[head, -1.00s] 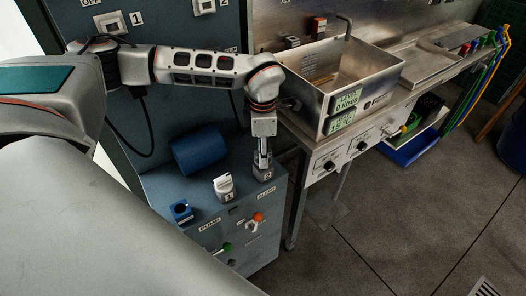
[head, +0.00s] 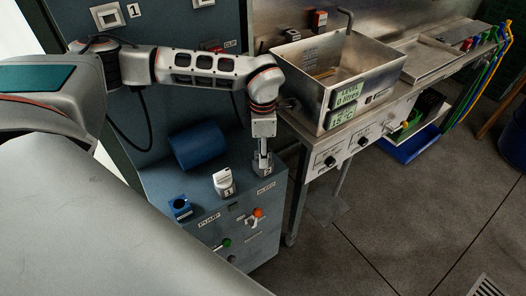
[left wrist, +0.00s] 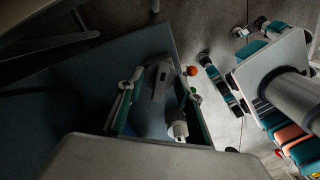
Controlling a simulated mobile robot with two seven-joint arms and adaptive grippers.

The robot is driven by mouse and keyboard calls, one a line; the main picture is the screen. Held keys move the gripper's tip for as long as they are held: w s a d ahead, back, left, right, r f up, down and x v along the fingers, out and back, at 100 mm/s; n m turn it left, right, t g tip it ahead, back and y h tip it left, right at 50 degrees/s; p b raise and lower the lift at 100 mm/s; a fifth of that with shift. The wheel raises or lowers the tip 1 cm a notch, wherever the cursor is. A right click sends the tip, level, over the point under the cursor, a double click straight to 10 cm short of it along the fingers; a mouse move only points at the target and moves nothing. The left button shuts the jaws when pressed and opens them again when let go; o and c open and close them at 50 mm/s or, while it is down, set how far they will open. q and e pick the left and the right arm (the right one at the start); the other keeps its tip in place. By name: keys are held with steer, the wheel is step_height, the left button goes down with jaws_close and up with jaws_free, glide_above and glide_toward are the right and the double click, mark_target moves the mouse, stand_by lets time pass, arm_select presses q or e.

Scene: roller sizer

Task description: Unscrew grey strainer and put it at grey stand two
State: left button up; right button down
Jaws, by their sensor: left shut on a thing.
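My left gripper (head: 263,158) points straight down over grey stand two (head: 264,170), at the far right corner of the blue cabinet top. It is shut on the grey strainer, which is mostly hidden by the fingers in the head view. In the left wrist view, the grey strainer (left wrist: 161,82) shows between the two fingers of my left gripper (left wrist: 158,98). I cannot tell whether the strainer rests on the stand. A white strainer stands on grey stand one (head: 228,191), to the left. My right gripper is out of view.
A blue cylinder (head: 198,147) lies behind the stands. A small blue block-like holder (head: 180,208) is at the left. The cabinet front has an orange knob (head: 258,212) and a green knob (head: 226,243). A steel tank (head: 345,85) stands on the bench to the right.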

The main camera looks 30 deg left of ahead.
arm_select(q)
steer(key=o, duration=1.3)
steer(key=shift+r, duration=0.15)
step_height(320, 180, up, 12)
steer(key=shift+f, duration=0.1)
steer(key=shift+f, duration=0.1)
